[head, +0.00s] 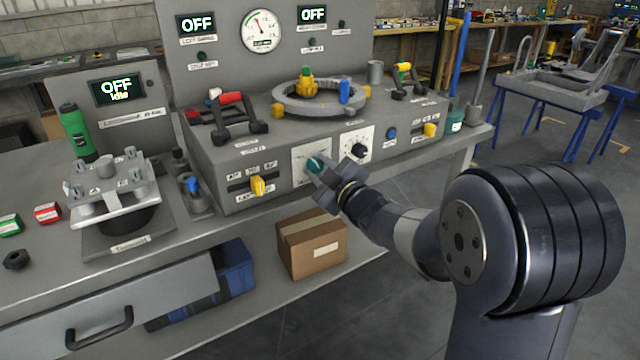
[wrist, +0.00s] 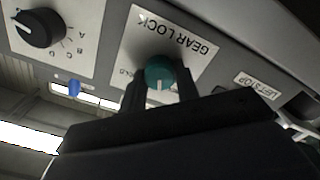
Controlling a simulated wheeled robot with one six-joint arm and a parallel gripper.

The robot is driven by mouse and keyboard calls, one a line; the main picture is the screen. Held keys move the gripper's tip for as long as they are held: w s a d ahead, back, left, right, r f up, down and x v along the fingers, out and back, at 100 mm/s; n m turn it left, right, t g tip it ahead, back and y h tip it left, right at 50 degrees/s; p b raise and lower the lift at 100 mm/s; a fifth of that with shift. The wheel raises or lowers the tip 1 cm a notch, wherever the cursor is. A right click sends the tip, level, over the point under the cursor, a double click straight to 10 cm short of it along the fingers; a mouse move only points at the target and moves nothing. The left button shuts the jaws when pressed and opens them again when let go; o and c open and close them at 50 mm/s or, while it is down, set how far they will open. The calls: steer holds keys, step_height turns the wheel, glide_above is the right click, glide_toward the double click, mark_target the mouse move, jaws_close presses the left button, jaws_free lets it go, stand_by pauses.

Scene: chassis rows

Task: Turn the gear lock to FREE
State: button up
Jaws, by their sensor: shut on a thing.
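The gear lock is a teal knob (head: 315,163) on a white plate on the front of the grey machine. In the wrist view the knob (wrist: 160,73) shows a pale pointer mark, and its plate (wrist: 184,38) reads GEAR LOCK upside down. My gripper (head: 322,174) is at the knob in the head view. In the wrist view the two dark fingers stand on either side of the knob, shut on it. The fingers and gripper body hide the lower plate, and I cannot read the FREE marking.
A black lettered dial (head: 358,150) sits right beside the gear lock. A yellow lever (head: 258,186) in a slot is to its left, and a blue button (head: 391,133) is farther right. A cardboard box (head: 312,246) stands on the shelf below.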

steer(key=shift+f+n+b, duration=0.1)
steer(key=shift+n+b, duration=1.9)
steer(key=shift+n, duration=0.3)
steer(key=o, duration=1)
steer(key=p+v, duration=0.1)
steer(key=v, duration=0.9)
steer(key=shift+s+d+p, duration=0.25)
steer(key=shift+s+p, duration=0.05)
steer(key=shift+s, duration=0.05)
